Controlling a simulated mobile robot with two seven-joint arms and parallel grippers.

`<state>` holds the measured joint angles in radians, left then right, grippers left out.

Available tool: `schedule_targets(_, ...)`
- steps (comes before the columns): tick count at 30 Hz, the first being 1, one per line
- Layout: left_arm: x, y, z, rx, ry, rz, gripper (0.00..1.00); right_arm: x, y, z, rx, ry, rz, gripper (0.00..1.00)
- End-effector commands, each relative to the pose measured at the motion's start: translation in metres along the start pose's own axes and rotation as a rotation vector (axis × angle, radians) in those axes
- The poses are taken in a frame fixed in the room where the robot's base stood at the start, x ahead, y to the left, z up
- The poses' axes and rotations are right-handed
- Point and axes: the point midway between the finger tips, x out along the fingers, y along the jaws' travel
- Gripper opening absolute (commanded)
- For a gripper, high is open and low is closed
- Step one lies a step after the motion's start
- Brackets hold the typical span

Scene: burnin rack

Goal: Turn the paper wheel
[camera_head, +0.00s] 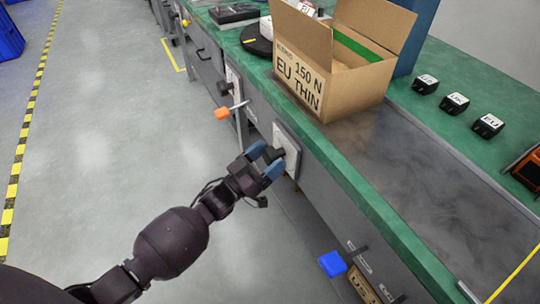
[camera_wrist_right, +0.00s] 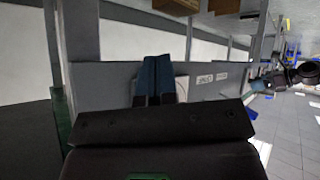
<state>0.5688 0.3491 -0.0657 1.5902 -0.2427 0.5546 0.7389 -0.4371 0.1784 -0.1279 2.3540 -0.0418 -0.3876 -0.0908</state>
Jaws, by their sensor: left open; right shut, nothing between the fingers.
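A dark knob (camera_head: 277,153) sticks out from a white plate (camera_head: 289,141) on the grey bench front; no label naming it as the paper wheel can be read. My left gripper (camera_head: 266,160) is open, its two blue fingertips on either side of this knob; I cannot tell whether they touch it. A second dark knob (camera_head: 225,87) sits on another white plate farther along the bench front. My right gripper (camera_wrist_right: 153,75) shows in the right wrist view, its blue fingers together with nothing between them.
An open cardboard box (camera_head: 345,88) and several black adapters (camera_head: 454,104) stand on the green bench top (camera_head: 420,65). The floor (camera_head: 110,120) at left is clear.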

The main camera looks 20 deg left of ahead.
Motion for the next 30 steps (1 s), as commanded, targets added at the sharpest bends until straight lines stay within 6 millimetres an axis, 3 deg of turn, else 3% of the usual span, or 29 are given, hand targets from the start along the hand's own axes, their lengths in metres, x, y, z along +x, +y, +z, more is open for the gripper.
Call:
schedule_targets(12,0.0070,0.0001,0.0000,0.000,0.000,0.000,0.79,0.0021,-0.0003,-0.0016,-0.003,0.006,-0.001,0.00)
schedule_targets(21,0.0068,0.0000,0.0000,0.000,0.000,-0.001,0.33,0.0021,-0.0004,-0.0015,-0.003,0.006,-0.001,0.00)
schedule_targets(30,0.0066,-0.0003,0.0003,0.030,0.001,0.012,0.31,0.0022,-0.0005,-0.0008,-0.003,0.005,-0.001,0.00)
